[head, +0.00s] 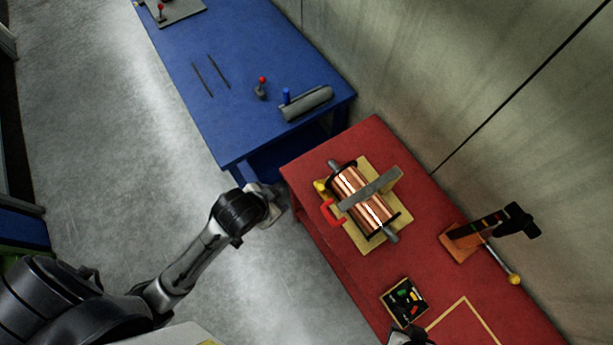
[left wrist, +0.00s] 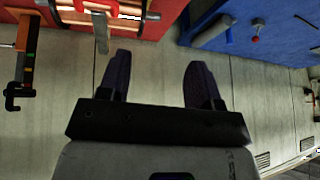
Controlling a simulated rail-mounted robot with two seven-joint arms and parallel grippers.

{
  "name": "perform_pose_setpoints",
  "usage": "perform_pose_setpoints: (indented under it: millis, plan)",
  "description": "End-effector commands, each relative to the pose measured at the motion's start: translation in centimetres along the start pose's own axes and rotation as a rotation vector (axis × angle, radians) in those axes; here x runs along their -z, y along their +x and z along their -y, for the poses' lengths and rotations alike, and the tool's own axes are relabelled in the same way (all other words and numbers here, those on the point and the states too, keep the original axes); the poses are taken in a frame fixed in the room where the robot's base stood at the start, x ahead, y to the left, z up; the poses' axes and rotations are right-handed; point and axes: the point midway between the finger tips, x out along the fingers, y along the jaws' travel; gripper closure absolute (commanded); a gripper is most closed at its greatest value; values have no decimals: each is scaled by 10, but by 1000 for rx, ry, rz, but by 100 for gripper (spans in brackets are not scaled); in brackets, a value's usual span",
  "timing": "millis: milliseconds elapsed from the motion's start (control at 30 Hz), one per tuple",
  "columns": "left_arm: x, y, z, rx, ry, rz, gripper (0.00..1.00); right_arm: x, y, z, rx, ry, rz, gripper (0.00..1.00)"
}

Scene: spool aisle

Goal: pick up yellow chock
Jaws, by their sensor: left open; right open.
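A small tray (head: 390,311) on the red table holds several small coloured pieces, among them green, red and yellowish ones. They are too small to tell which is the yellow chock. A small yellow piece (head: 320,186) also shows beside the copper spool, its shape unclear. My right gripper (head: 408,335) is at the bottom edge of the head view, just below the tray, mostly cut off and open. My left gripper (head: 274,199) is beside the near corner of the red table. In the left wrist view it (left wrist: 158,75) is open and empty, its dark fingers apart.
The copper spool (head: 355,196) lies on a yellow board (head: 356,238) on the red table (head: 440,270), with a grey bar across it and a red handle (head: 333,212) beside it. An orange stand (head: 458,242) is at the right. A blue table (head: 215,90) adjoins the far end.

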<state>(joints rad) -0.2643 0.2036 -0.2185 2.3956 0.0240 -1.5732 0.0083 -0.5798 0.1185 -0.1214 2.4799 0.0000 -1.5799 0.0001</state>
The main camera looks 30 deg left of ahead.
Motion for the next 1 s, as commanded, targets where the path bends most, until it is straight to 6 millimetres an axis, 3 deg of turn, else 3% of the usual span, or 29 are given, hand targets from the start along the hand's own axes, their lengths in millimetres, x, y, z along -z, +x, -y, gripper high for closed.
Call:
perform_pose_setpoints:
  millis: [33, 167, 300, 400, 500, 600, 700, 1000]
  plan:
    - [10, 16, 0, 4, 23, -22, 41, -6, 14, -1, -3, -3, 4, 59]
    - [38, 50, -2, 4, 88, -59, 41, -14, 34, -2, -8, -7, 8, 59]
    - [63, 104, -6, -4, 150, -49, 41, -22, 59, -1, -8, -6, 6, 59]
    - [65, 148, -10, -22, 145, 6, 41, -25, 70, -1, -7, -5, 7, 59]
    - [55, 178, -13, -45, 86, 67, 41, -25, 73, 0, -6, -4, 5, 59]
    - [44, 196, -16, -68, -5, 113, 41, -24, 72, 1, -4, -1, 3, 59]
    - [40, 202, -19, -81, -71, 125, 41, -23, 71, 2, -1, 1, 2, 59]
    - [34, 246, -25, -86, -108, 130, 41, -24, 74, 3, 2, 4, -1, 59]
